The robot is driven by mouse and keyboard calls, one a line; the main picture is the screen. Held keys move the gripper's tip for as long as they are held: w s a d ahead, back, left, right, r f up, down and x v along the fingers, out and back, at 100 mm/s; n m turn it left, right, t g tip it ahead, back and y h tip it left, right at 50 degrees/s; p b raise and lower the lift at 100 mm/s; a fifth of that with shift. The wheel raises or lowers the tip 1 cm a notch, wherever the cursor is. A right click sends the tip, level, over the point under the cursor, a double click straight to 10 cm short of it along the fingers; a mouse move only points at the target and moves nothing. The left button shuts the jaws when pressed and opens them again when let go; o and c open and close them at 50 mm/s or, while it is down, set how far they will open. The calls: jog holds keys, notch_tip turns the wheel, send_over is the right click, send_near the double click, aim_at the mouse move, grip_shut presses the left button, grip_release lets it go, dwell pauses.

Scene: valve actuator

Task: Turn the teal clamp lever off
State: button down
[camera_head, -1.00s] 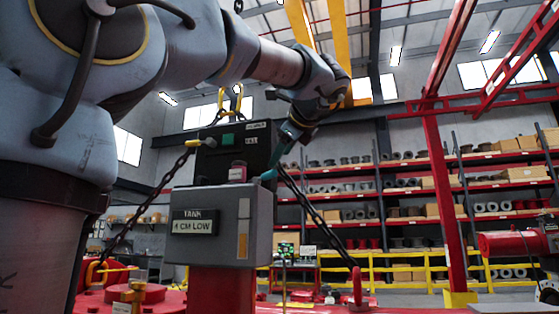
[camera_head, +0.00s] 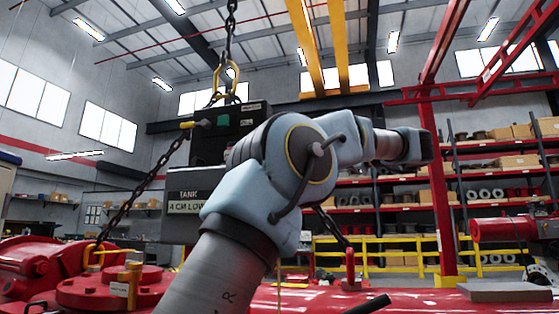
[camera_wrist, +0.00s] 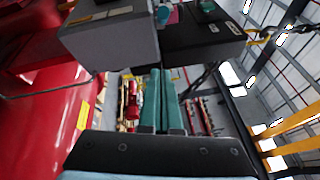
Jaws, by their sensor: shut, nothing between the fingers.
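In the head view my arm hides that spot. My gripper (camera_wrist: 158,73) has long teal fingers, side by side and shut with nothing between them. They point toward the space past the boxes, apart from the teal piece. The gripper itself is hidden in the head view.
The grey box (camera_head: 180,226) labelled "TANK 4 CM LOW" stands with the black box (camera_head: 242,117) above red machinery (camera_head: 110,285). Chains (camera_head: 135,205) slope down beside them. Shelves (camera_head: 480,205) and a yellow railing (camera_head: 400,244) stand behind. Open air lies right of the boxes.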

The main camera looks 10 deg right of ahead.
jog(key=w+a+r+p, duration=0.1)
jog(key=w+a+p, duration=0.2)
jog(key=w+a, duration=0.3)
jog(key=a, duration=0.3)
jog(key=shift+a+r+p, duration=0.3)
jog(key=shift+a+p, duration=0.05)
jog(key=shift+b, duration=0.3)
jog(key=shift+s+a+m+t+h+b, duration=0.15)
jog(key=shift+a+m+t+h+b, duration=0.2)
jog(key=shift+b, duration=0.2)
